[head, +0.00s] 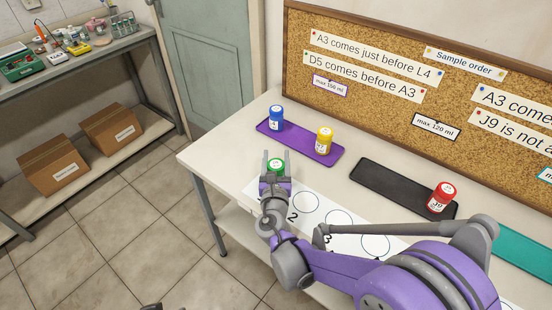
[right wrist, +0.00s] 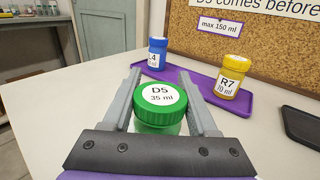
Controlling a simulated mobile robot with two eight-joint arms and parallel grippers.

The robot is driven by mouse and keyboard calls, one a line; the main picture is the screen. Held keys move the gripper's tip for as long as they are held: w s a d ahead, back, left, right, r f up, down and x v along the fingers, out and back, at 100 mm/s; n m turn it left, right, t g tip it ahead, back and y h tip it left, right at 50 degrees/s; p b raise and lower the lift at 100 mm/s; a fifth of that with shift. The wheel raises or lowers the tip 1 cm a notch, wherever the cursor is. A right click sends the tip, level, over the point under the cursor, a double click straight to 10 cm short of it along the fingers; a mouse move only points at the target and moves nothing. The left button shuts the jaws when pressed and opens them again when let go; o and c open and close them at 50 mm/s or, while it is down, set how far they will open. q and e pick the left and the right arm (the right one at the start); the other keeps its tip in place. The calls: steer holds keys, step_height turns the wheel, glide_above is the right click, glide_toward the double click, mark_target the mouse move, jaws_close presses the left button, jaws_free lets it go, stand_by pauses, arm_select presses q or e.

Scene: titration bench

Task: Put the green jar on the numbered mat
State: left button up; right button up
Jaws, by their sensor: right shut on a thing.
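The green jar (head: 276,165) has a green lid and is in my right gripper (head: 276,166) at the left end of the numbered mat. In the right wrist view the green jar (right wrist: 160,105), labelled D5 35 ml, sits between the two fingers of my right gripper (right wrist: 162,100). The numbered mat (head: 318,202) is a white strip with circles; the numbers 2 and 3 show. My gripper and arm hide the mat's first circle and parts of the rest. I cannot tell whether the jar touches the mat.
A purple tray (head: 302,145) holds a blue jar (head: 276,118) and a yellow jar (head: 324,140) behind the gripper. A black tray (head: 385,184) holds a red jar (head: 440,198). A teal tray (head: 525,258) lies at the right. A cork board (head: 380,70) stands behind the table.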

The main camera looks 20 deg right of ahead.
steer(key=o, duration=0.9)
steer(key=shift+f, duration=0.15)
steer(key=o, duration=0.5)
steer(key=shift+c, duration=0.2)
steer(key=shift+r, duration=0.2)
steer(key=v, duration=1.2)
steer(key=shift+s, duration=0.1)
